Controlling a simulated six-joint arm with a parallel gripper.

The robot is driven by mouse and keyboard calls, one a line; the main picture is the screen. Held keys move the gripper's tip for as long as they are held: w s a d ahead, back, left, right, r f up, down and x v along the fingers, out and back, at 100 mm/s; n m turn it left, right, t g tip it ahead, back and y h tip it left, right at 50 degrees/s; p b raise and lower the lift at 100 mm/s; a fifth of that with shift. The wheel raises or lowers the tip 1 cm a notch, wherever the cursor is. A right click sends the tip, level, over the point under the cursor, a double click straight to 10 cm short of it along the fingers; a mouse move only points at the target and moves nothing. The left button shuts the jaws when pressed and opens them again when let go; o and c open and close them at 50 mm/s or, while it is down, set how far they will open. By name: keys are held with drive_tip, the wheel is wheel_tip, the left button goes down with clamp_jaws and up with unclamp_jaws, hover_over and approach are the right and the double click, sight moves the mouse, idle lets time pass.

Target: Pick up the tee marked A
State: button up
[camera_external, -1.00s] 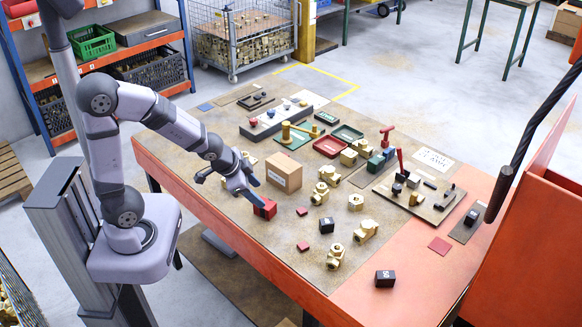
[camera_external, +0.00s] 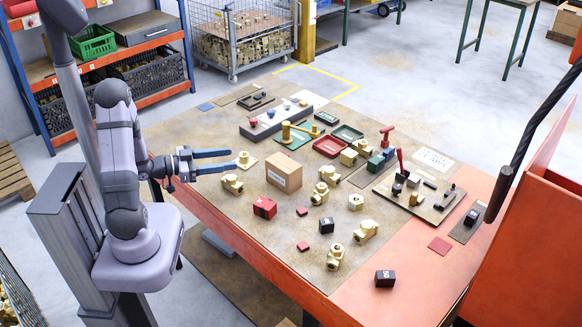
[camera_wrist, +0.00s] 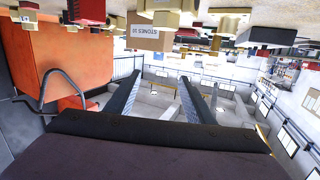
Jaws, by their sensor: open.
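Several brass tees lie on the table in the external view: one near the left edge (camera_external: 232,183), one beyond the red block (camera_external: 320,193), and two towards the front (camera_external: 366,231) (camera_external: 335,257). I cannot read a letter A on any of them. My gripper (camera_external: 230,160) is open and empty, held over the left part of the table, with blue fingers pointing right. The left-edge tee is just below the fingers in the picture. In the wrist view, my gripper (camera_wrist: 159,76) shows two spread fingers with nothing between them.
A cardboard box (camera_external: 284,172) stands right of my gripper. A red block (camera_external: 264,208) and black blocks (camera_external: 385,279) lie nearer the front. Trays and fixtures crowd the far side.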

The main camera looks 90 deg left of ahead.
sight(226, 179)
drive_tip(key=shift+t, duration=0.7)
drive_tip(key=f, duration=0.2)
drive_tip(key=s+f, duration=0.1)
drive_tip(key=f, duration=0.2)
drive_tip(key=s+f, duration=0.1)
drive_tip(key=f, duration=0.1)
drive_tip(key=shift+s+d+f, duration=0.1)
drive_tip(key=shift+d+f, duration=0.25)
drive_tip(key=shift+f, duration=0.05)
drive_tip(key=shift+p+x, duration=1)
drive_tip(key=shift+x, duration=2.8)
drive_tip(key=shift+r, duration=0.15)
clamp_jaws()
